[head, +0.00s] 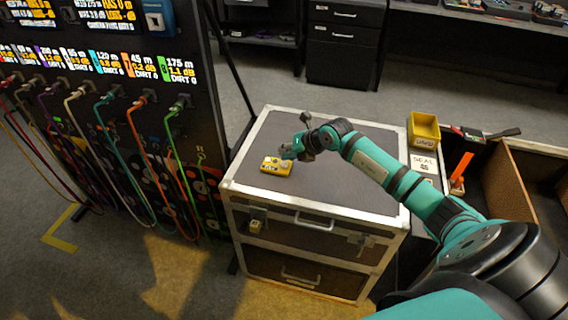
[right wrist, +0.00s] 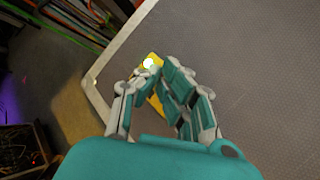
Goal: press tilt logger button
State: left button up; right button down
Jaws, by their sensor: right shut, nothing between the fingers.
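A small yellow device (head: 276,166), which looks like the tilt logger, lies on top of the grey flight case near its left side. Light round or square spots show on its upper face. My right gripper (head: 288,152) is shut and empty, with its fingertips right at the far right end of the device. In the right wrist view the yellow device (right wrist: 154,62) lies just beyond the fingers, which hide part of it; a bright white round spot shows on it. I cannot tell whether the fingertips touch it. My left gripper is not in view.
The flight case (head: 340,165) has pale metal edges and a mostly clear top. A rack panel (head: 110,110) with several coloured cables stands to the left. A yellow bin (head: 424,131) and an open box with an orange-handled item (head: 461,167) are to the right.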

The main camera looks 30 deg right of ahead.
aim_at(286, 162)
dwell(0.7)
jog(key=shift+f, duration=0.45)
jog(key=shift+f+b, duration=0.45)
jog(key=shift+f, duration=0.1)
dwell(0.5)
jog(key=shift+r, duration=0.15)
jog(key=shift+r+p, duration=0.8)
jog(key=shift+p, duration=0.05)
notch_tip(286, 162, up, 5)
jog(key=p, duration=0.4)
jog(key=shift+r, duration=0.1)
